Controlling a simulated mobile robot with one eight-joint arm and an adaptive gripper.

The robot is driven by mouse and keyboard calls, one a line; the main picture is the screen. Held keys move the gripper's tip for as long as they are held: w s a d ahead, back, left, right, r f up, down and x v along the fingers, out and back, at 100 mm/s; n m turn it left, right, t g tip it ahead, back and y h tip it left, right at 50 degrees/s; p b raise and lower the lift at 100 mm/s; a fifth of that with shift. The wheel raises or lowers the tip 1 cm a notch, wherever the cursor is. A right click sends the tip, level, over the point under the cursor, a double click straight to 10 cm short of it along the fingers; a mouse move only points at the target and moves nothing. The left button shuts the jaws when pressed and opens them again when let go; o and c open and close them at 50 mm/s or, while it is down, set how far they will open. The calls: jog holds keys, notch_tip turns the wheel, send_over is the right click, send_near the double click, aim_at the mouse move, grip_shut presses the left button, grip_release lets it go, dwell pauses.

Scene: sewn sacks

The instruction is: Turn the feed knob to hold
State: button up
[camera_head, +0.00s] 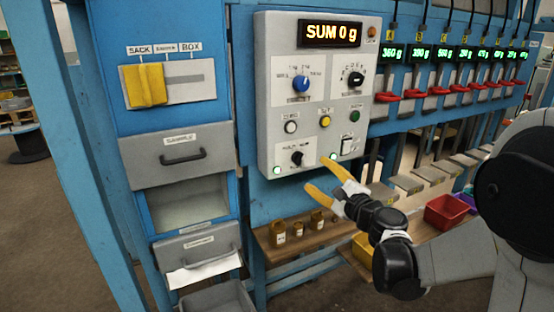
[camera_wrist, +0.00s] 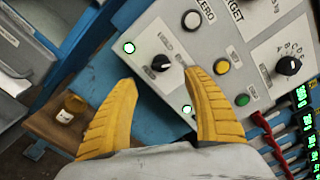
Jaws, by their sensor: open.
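The grey control panel (camera_head: 262,120) carries a small black knob (camera_head: 297,158) at its lower left, with small labels I cannot read clearly; it looks like the feed knob. In the wrist view the black knob (camera_wrist: 161,63) has a light pointer mark, and its exact setting is hard to read. My gripper (camera_head: 315,171) is open and empty, its yellow fingers spread just in front of the panel's lower edge. In the wrist view the fingers (camera_wrist: 157,77) lie to both sides of the knob, apparently short of it.
A blue knob (camera_head: 301,84), a lettered black knob (camera_head: 354,78) and several buttons sit above. Lit green lamps (camera_head: 277,170) flank the lower knob. Small jars (camera_head: 298,230) stand on a wooden shelf below. Red levers (camera_head: 387,97) line the right side.

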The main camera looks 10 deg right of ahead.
aim_at(300, 160)
jog(key=b+x, duration=0.2)
jog(key=x, duration=0.8)
jog(key=shift+w, duration=0.3)
jog(key=c, duration=1.2)
